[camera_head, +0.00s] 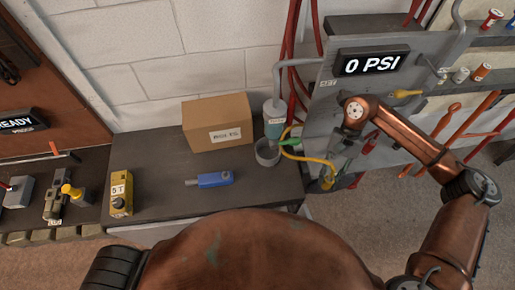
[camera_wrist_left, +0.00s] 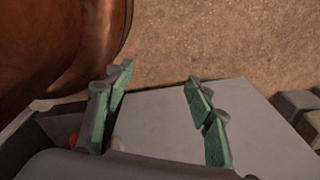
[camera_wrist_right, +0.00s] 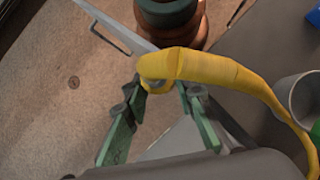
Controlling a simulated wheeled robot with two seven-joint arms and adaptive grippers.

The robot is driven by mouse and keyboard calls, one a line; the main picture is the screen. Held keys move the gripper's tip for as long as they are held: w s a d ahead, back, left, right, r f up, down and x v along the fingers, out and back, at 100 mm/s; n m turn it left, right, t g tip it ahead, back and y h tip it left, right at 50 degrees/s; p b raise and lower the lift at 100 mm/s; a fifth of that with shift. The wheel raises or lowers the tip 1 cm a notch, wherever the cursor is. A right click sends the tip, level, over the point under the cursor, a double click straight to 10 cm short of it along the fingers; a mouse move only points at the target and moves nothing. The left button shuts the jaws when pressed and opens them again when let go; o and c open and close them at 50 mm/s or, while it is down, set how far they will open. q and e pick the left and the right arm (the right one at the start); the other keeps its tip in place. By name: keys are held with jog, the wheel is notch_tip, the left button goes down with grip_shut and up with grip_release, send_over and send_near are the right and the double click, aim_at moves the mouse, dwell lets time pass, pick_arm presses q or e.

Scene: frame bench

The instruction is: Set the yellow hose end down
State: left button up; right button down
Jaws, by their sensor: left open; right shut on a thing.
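The yellow hose (camera_head: 310,158) curves from beside the grey cup to my right gripper (camera_head: 343,147) at the bench's right end. In the right wrist view the yellow hose end (camera_wrist_right: 190,65) lies between the green fingertips of my right gripper (camera_wrist_right: 160,88), which is shut on it. The hose arcs right from there, past the cup. My left gripper (camera_wrist_left: 160,95) shows only in the left wrist view. Its green fingers are apart, with nothing between them, above a flat grey surface.
On the dark bench (camera_head: 160,155) are a cardboard box (camera_head: 218,123), a grey cup (camera_head: 267,152), a bottle (camera_head: 274,118), a blue tool (camera_head: 215,179) and a yellow block (camera_head: 121,194). The bench front is partly clear.

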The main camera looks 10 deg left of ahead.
pick_arm(q)
jog(key=shift+s+f+b, duration=0.7)
jog(key=shift+s+f, duration=0.2)
jog(key=shift+f, duration=0.05)
pick_arm(e)
jog(key=s+a+r+m+t+y+b, duration=0.15)
jog(key=s+a+m+t, duration=0.3)
jog(key=a+m, duration=0.5)
jog(key=s+a+r+m+t+y+b, duration=0.1)
jog(key=s+a+m+t+y, duration=0.3)
jog(key=a+m, duration=0.55)
jog(key=shift+n+g+h, duration=0.3)
jog(key=shift+g+h, duration=0.25)
jog(key=w+f, duration=0.3)
jog(key=w, duration=0.1)
jog(key=w+d+f, duration=0.1)
jog(key=w+f, duration=0.2)
jog(key=w+d+f, duration=0.1)
jog(key=w+f, duration=0.2)
jog(key=w, duration=0.1)
jog(key=shift+w, duration=0.3)
jog(key=shift+w+d+f, duration=0.15)
jog(key=shift+w+f, duration=0.4)
jog(key=shift+f, duration=1.7)
pick_arm(q)
notch_tip(320, 180, down, 2)
jog(key=shift+s+f, duration=0.15)
jog(key=shift+f, duration=0.1)
